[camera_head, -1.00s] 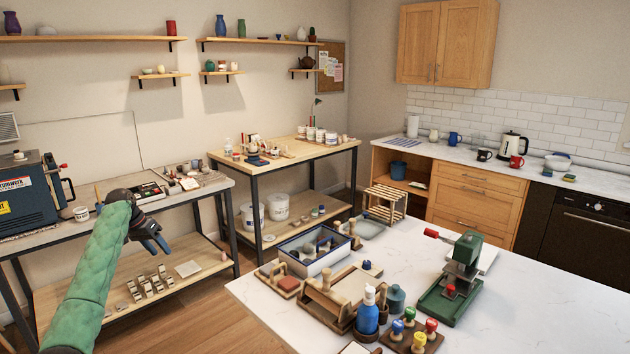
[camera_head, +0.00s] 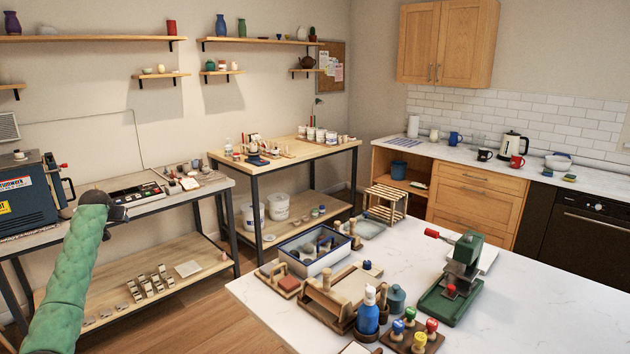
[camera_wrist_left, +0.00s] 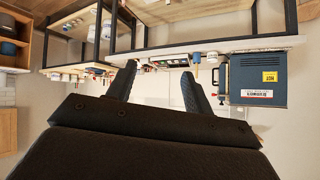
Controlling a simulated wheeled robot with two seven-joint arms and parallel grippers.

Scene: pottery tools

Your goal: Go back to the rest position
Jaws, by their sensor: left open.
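My left arm, in a green sleeve, comes in from the lower left in the head view. Its dark wrist end is near the front edge of the left workbench (camera_head: 200,188), and the fingers are hidden there. In the left wrist view my left gripper (camera_wrist_left: 157,88) shows two dark fingers spread apart with nothing between them. The room appears upside down in that view, with the benches beyond the fingertips. My right gripper is in neither view.
A blue machine (camera_head: 28,195) stands on the left bench. Wooden floor (camera_head: 215,305) lies open between bench and table.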

